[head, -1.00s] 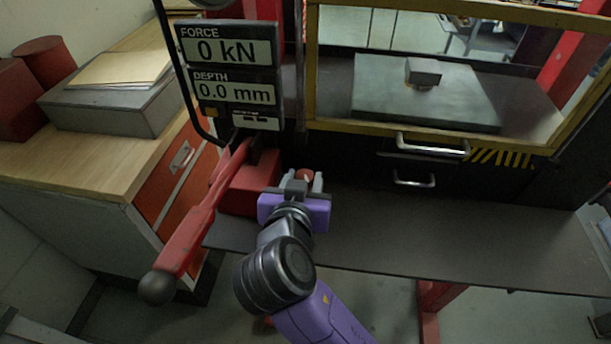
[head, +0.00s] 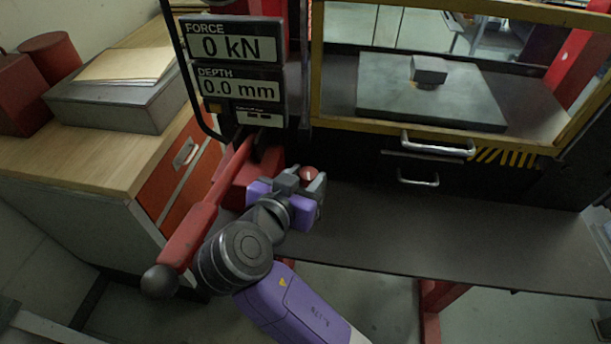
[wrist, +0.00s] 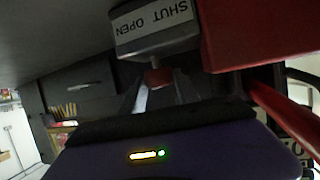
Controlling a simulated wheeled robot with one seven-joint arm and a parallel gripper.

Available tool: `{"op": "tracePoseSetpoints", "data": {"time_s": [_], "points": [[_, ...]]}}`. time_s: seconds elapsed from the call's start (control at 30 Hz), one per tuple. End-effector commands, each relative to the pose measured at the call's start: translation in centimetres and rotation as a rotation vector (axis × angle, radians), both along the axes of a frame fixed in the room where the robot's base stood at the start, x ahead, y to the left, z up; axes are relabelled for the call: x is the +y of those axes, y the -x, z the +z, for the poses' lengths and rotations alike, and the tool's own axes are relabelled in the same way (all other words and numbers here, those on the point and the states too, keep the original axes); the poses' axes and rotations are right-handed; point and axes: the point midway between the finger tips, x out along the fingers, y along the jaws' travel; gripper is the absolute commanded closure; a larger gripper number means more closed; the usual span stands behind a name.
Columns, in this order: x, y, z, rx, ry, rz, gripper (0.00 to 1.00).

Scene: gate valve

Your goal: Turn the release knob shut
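The release knob (head: 308,174) is a small round red knob, and it also shows in the wrist view (wrist: 158,76). It sits on a grey block with a white label (wrist: 152,20) reading SHUT and OPEN, upside down in the wrist view. My gripper (head: 303,184) has a finger on each side of the knob, and the fingers look closed onto it. In the wrist view the fingers (wrist: 160,92) converge on the knob. The contact faces are partly hidden, and the knob's pointing direction is unclear.
A red pump body (head: 238,180) and its long red lever (head: 200,222) are close left of my gripper. A display (head: 236,70) reads 0 kN and 0.0 mm. A dark shelf (head: 440,232) extends right, mostly clear.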

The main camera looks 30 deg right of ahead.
Motion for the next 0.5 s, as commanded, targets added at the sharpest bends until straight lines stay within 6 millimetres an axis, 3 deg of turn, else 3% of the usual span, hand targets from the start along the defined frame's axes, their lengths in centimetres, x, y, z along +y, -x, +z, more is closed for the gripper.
{"op": "tracePoseSetpoints", "data": {"time_s": [0.03,0.1,0.5], "points": [[0.04,0.03,-0.23,0.005,-0.001,0.001,0.54],[0.04,0.02,-0.20,0.005,-0.001,0.001,0.41],[0.43,0.28,0.08,0.001,0.000,0.004,0.41]]}}
